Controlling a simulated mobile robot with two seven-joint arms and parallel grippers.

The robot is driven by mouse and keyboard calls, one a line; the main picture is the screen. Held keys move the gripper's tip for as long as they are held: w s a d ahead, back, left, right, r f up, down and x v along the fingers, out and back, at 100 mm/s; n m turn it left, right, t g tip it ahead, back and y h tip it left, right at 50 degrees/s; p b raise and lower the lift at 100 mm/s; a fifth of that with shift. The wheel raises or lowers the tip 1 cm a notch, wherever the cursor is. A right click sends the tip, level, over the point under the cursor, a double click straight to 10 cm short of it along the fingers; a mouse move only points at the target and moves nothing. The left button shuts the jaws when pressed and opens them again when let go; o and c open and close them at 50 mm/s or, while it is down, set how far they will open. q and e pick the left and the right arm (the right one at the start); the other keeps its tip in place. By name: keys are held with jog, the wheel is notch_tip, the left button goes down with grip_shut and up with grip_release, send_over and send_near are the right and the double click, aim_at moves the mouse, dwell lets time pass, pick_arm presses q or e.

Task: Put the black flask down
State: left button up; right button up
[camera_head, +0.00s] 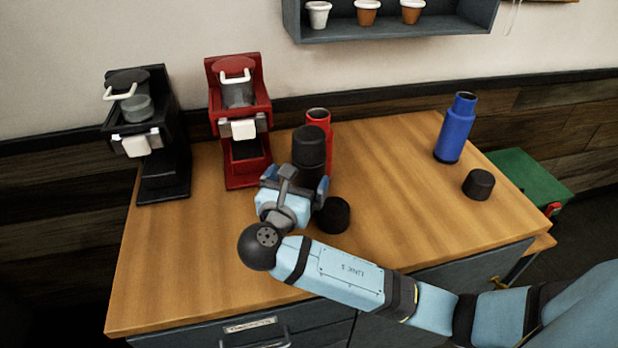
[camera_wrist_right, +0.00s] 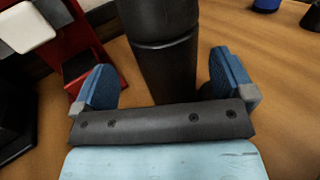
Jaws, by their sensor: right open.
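The black flask (camera_head: 309,148) stands upright on the wooden counter, right of the red brewer and in front of a red flask. My right gripper (camera_head: 296,186) is around its lower part from the front. In the right wrist view the black flask (camera_wrist_right: 166,60) is between the two blue fingers of my right gripper (camera_wrist_right: 163,82). The fingers are open, with a visible gap on each side of the flask. The flask's base is mostly hidden behind the gripper. My left gripper is not in view.
A black cap (camera_head: 333,215) lies just right of the gripper. The red flask (camera_head: 319,120) stands close behind the black one. The red brewer (camera_head: 240,120) and black brewer (camera_head: 150,130) are at left. A blue flask (camera_head: 454,130) and another cap (camera_head: 479,184) are at right. The counter's middle (camera_head: 395,180) is clear.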

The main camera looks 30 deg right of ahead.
jog(key=x, duration=0.5)
jog(key=shift+s+d+r, duration=0.15)
jog(key=shift+s+d, duration=0.05)
jog(key=shift+d, duration=0.05)
jog(key=c, duration=1.2)
jog(key=shift+r, duration=0.15)
